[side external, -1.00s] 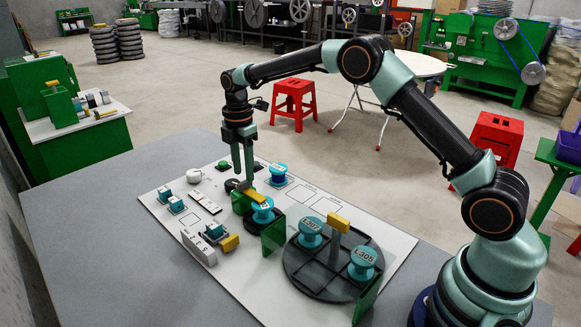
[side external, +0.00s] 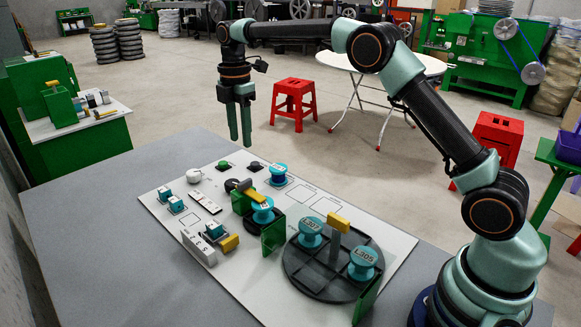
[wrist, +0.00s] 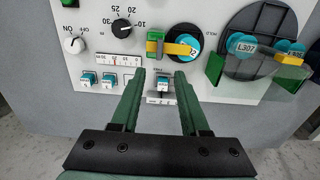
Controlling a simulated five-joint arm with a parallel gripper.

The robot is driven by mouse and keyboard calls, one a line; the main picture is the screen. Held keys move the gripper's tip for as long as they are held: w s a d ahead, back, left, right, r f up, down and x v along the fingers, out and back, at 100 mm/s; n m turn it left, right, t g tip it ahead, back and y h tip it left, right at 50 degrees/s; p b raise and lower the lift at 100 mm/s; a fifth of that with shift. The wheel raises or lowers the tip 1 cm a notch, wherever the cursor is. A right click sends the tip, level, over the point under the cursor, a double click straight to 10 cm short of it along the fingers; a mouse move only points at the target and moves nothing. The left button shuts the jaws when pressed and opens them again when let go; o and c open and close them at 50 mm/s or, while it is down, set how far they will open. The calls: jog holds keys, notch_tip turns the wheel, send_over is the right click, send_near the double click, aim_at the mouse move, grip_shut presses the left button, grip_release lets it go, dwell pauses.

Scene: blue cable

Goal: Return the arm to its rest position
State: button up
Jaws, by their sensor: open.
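My gripper (side external: 240,138) is open and empty, raised above the back of the white panel (side external: 385,233) with its fingers pointing down. In the wrist view the two green fingers (wrist: 161,75) stand apart, with the panel beyond them. A teal-topped block (wrist: 162,83) shows between the fingertips in that view, but the gripper is well above the panel. The fingers touch nothing that I can see.
A round dark turntable (side external: 318,283) carries teal spools, one marked L305 (side external: 362,263). Red stools (side external: 294,102) and a white table (side external: 385,62) stand beyond the grey bench (side external: 100,250).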

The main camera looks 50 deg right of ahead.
jog(key=s+d+r+m+t, duration=0.2)
jog(key=s+r+m+t, duration=0.1)
jog(key=s+r+m, duration=0.75)
jog(key=s+f+m+t, duration=0.1)
jog(key=s+f+m, duration=0.2)
jog(key=s, duration=0.4)
jog(key=s+f+m+t, duration=0.1)
jog(key=s+f+m, duration=0.2)
jog(key=s, duration=0.5)
jog(key=shift+s+d+f+m+t, duration=0.2)
jog(key=shift+d+m+t, duration=0.1)
jog(key=shift+m, duration=0.45)
